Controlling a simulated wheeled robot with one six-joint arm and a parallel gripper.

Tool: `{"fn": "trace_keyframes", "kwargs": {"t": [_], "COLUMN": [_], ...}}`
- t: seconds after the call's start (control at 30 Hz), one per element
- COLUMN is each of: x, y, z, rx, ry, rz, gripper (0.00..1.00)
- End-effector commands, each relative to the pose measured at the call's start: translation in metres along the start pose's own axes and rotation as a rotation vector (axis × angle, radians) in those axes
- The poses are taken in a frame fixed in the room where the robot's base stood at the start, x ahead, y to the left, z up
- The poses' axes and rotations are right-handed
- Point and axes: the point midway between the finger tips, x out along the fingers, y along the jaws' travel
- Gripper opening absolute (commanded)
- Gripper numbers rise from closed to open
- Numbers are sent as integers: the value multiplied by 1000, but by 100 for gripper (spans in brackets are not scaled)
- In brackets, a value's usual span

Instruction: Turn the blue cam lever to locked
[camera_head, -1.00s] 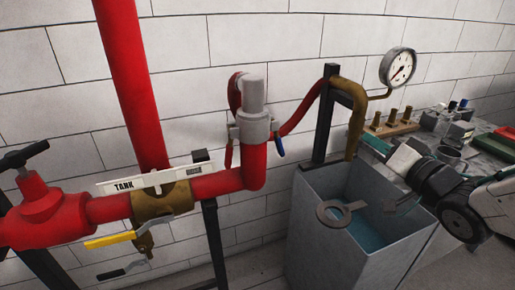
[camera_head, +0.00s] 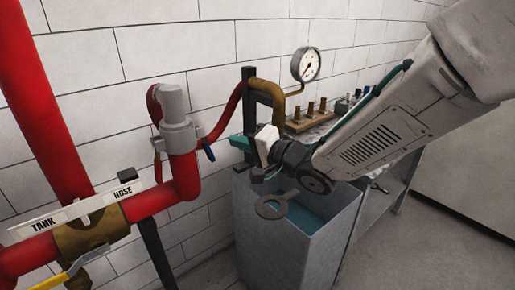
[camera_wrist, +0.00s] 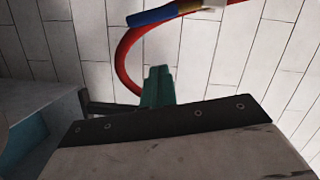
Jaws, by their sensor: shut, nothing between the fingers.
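The blue cam lever (camera_head: 209,152) hangs at the grey coupling (camera_head: 178,137) on the red pipe, on the coupling's right side, pointing down and a little right. In the wrist view the blue lever (camera_wrist: 152,17) lies across the top, beside the curved red hose (camera_wrist: 128,62). My gripper (camera_head: 236,143) has teal fingers, shut and empty. It is to the right of the lever, apart from it in the picture. In the wrist view the closed fingers (camera_wrist: 157,82) point up toward the hose, below the lever.
A grey metal tank (camera_head: 295,240) with water stands below my arm, with a ring-shaped plate (camera_head: 272,207) at its rim. A dark post (camera_head: 249,100) and a brass pipe (camera_head: 268,88) rise behind my gripper. A gauge (camera_head: 306,64) is above.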

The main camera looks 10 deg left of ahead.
Motion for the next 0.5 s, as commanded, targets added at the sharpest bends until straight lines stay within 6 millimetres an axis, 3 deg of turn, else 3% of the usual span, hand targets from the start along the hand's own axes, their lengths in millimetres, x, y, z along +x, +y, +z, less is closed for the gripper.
{"fn": "trace_keyframes", "kwargs": {"t": [0.03, 0.23, 0.5], "x": [11, 16, 18], "y": [0, 0, 0], "z": [1, 30, 40], "rx": [0, 1, 0], "ry": [-2, -4, 0], "rz": [0, -1, 0], "gripper": [0, 0, 0]}}
